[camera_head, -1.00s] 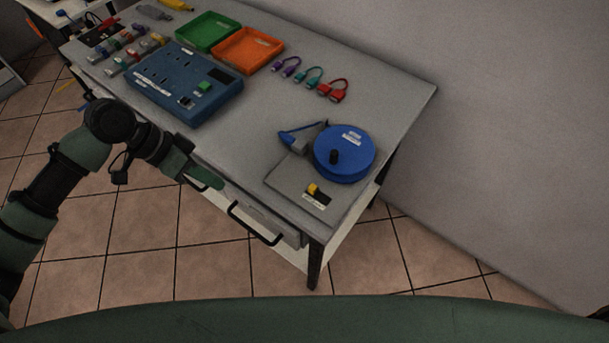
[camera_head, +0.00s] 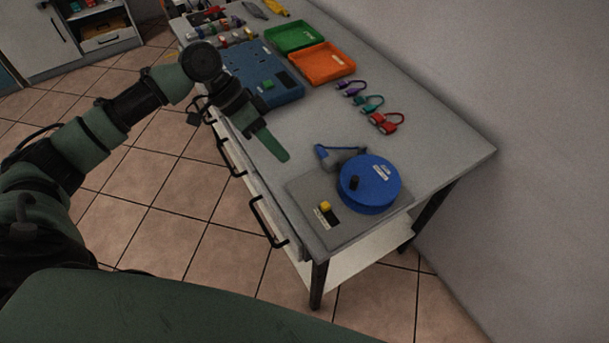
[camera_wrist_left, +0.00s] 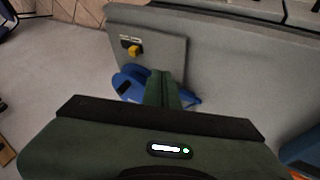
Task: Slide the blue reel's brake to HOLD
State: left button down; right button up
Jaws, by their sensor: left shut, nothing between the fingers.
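The blue reel (camera_head: 371,181) sits on a grey base plate (camera_head: 302,190) at the near right corner of the table. Its yellow brake slider (camera_head: 325,206) stands on a dark slot with a white label beside the reel; the label's words are too small to read. My left gripper (camera_head: 281,153) is shut and empty, above the table, up and left of the base plate. In the left wrist view the shut fingers (camera_wrist_left: 163,90) cover part of the reel (camera_wrist_left: 127,84), and the yellow slider (camera_wrist_left: 134,50) shows clear of them. My right gripper is not in view.
A blue panel box (camera_head: 262,76), a green tray (camera_head: 294,37) and an orange tray (camera_head: 322,64) stand farther back. Short purple, teal and red cables (camera_head: 386,122) lie along the far edge. Black drawer handles (camera_head: 266,222) stick out at the table's front. A wall rises beyond the table.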

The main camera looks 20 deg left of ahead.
aim_at(313, 200)
pick_arm(q)
jog(key=x, duration=0.4)
jog(key=shift+s+d+f+p, duration=0.1)
jog(key=shift+d+f+p, duration=0.05)
jog(key=shift+d+p, duration=0.15)
jog(key=x, duration=0.5)
jog(key=shift+f+p, duration=0.1)
jog(key=shift+p, duration=0.25)
jog(key=s+d+p, duration=0.1)
jog(key=s+d, duration=0.1)
jog(key=shift+d, duration=0.3)
jog(key=shift+s+d, duration=0.15)
jog(key=shift+d, duration=0.1)
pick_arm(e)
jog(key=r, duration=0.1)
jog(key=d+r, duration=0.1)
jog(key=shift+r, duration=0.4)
